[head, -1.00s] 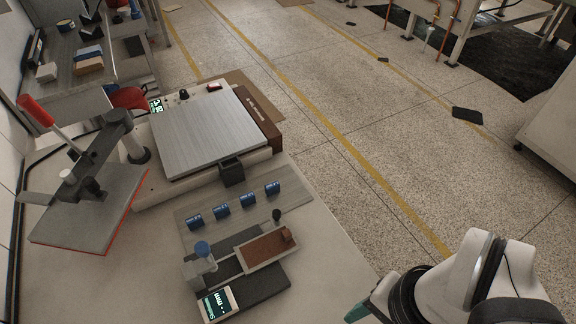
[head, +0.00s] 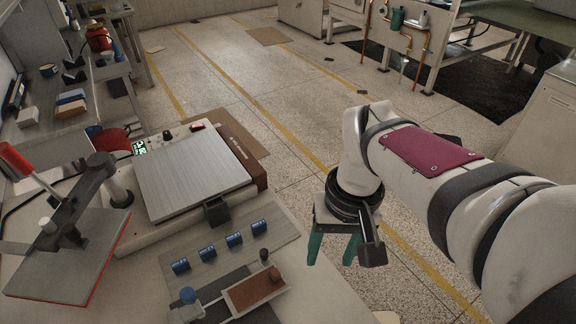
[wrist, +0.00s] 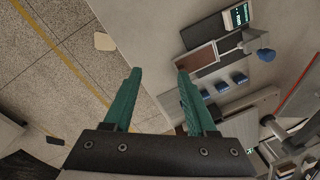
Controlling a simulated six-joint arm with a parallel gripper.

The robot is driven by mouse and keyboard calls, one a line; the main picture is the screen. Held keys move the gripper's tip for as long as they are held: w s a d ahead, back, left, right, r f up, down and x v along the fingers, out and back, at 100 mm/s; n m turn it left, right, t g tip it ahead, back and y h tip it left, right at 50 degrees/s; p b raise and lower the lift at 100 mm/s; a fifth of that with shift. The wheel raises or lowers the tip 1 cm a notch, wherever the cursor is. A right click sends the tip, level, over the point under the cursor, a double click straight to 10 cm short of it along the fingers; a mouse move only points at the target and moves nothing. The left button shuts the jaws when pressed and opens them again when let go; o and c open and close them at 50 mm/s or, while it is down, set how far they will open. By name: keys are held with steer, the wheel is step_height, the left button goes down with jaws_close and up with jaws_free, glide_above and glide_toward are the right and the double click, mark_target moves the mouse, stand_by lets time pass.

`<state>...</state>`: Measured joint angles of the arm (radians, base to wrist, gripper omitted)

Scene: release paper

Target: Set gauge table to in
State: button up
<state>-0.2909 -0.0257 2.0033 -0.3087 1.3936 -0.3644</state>
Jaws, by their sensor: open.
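The thickness gauge has a sliding table with a brown top (head: 258,290) in a pale frame, at the bottom of the head view. A dark upright knob (head: 264,257) stands at its far end. The gauge's blue-topped post (head: 188,296) is left of the table; the table appears beside it, not under it. The wrist view shows the brown table (wrist: 201,57), the blue top (wrist: 266,54) and the lit display (wrist: 236,16). My gripper (head: 333,250) is open and empty, pointing down, right of the gauge and apart from it. Its fingers (wrist: 160,74) show teal in the wrist view.
Several blue cylinders (head: 207,253) lie in a row on a grey plate behind the gauge. Beyond is a machine with a metal platen (head: 193,172). A red-handled press (head: 75,245) stands at left. The bench top right of the gauge is clear.

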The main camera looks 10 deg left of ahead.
steer(key=w+a+f+n, duration=0.2)
steer(key=w+a+n, duration=0.2)
steer(key=w+a, duration=0.2)
steer(key=n, duration=0.4)
glide_toward(264, 252)
steer(key=shift+h, duration=0.4)
steer(key=f, duration=0.8)
steer(key=shift+s+a+f, duration=0.1)
steer(key=shift+a+f, duration=0.25)
steer(key=shift+a, duration=0.05)
jaws_close()
